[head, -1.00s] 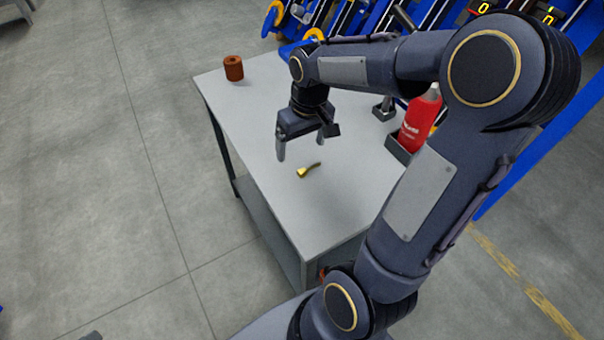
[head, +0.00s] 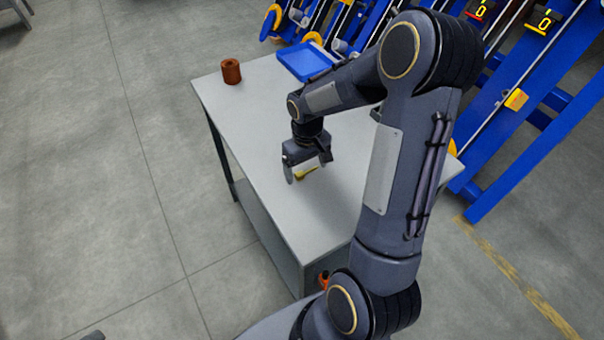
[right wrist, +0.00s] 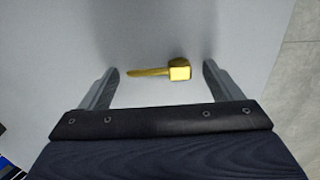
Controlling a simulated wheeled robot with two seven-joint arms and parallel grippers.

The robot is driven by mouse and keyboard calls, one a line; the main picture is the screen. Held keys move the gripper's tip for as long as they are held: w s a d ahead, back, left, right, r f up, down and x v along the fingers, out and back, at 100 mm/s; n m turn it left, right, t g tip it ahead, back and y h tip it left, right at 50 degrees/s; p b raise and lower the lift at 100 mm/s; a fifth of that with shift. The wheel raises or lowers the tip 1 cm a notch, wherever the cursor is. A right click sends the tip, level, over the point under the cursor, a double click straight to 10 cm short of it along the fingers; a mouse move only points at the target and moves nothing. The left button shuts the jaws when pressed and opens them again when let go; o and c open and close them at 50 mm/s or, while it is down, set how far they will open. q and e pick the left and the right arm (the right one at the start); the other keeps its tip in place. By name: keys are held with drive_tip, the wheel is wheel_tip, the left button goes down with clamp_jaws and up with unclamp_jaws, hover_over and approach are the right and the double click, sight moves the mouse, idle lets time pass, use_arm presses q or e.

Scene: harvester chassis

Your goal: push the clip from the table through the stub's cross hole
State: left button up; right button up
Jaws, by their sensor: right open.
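The clip (head: 307,173) is a small brass-yellow pin with a blocky head, lying on the grey table (head: 262,120). In the right wrist view the clip (right wrist: 165,71) lies crosswise, its head to the right and its thin shank to the left. My right gripper (head: 308,174) is open and empty, pointing down close over the clip. In the right wrist view the clip lies just beyond and between the fingertips (right wrist: 162,80), touching neither finger. I cannot make out the stub with its cross hole. My left gripper is not in view.
A rusty brown cylinder (head: 231,71) stands at the table's far left corner. A blue tray (head: 305,61) lies at the back edge. Blue slanted machine frames (head: 535,125) stand behind and to the right. The table's left and front parts are clear.

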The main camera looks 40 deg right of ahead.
drive_tip(key=shift+c, duration=0.4)
drive_tip(key=c, duration=0.9)
drive_tip(key=shift+r, duration=0.1)
